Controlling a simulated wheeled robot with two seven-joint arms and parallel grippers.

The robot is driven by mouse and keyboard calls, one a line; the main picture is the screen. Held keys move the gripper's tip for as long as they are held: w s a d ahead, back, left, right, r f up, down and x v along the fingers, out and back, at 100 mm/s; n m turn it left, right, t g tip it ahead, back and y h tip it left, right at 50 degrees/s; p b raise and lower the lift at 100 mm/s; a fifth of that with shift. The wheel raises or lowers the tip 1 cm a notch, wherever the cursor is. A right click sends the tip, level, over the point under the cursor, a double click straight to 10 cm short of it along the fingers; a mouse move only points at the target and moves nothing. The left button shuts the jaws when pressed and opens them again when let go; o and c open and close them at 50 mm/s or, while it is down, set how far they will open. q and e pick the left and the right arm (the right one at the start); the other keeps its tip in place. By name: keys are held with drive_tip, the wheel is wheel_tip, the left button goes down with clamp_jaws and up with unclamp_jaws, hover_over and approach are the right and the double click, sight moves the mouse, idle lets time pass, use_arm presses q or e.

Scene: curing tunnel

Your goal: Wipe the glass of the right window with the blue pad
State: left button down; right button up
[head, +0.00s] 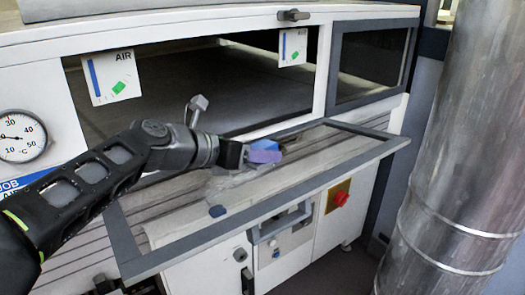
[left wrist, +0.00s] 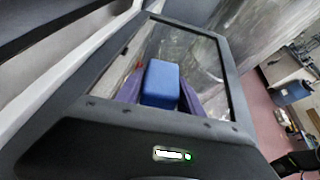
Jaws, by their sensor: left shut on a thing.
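My left gripper (head: 262,155) is shut on the blue pad (head: 266,144), which shows just beyond its purple fingers. In the left wrist view the blue pad (left wrist: 161,83) sits between the purple fingers. The pad is above the glass of a lowered, grey-framed flap (head: 340,165); I cannot tell whether it touches. Whitish streaks show on that glass near the gripper. The right window (head: 372,60) is upright and closed at the upper right, with dark glass in a grey frame, apart from the pad. My right gripper is not in view.
Two white cards, one marked AIR (head: 111,77) and another (head: 293,46), hang at the dark tunnel opening. A dial (head: 22,136) is at the left. A large metal duct (head: 450,150) stands at the right. A red knob (head: 340,198) is below the flap.

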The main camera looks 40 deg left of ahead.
sight(232, 174)
use_arm(q)
drive_tip(key=shift+s, duration=0.1)
drive_tip(key=shift+s+a+p, duration=0.25)
drive_tip(key=shift+s+p, duration=0.05)
drive_tip(key=shift+s, duration=0.45)
drive_tip(key=shift+s+a+p, duration=0.25)
drive_tip(key=shift+s, duration=0.5)
drive_tip(key=shift+s, duration=0.1)
drive_tip(key=shift+s+a, duration=0.15)
drive_tip(key=shift+s, duration=0.05)
drive_tip(key=shift+s+a+p, duration=0.25)
drive_tip(key=shift+s+p, duration=0.15)
drive_tip(key=shift+s, duration=0.65)
drive_tip(key=shift+s+f, duration=0.15)
drive_tip(key=shift+s, duration=0.2)
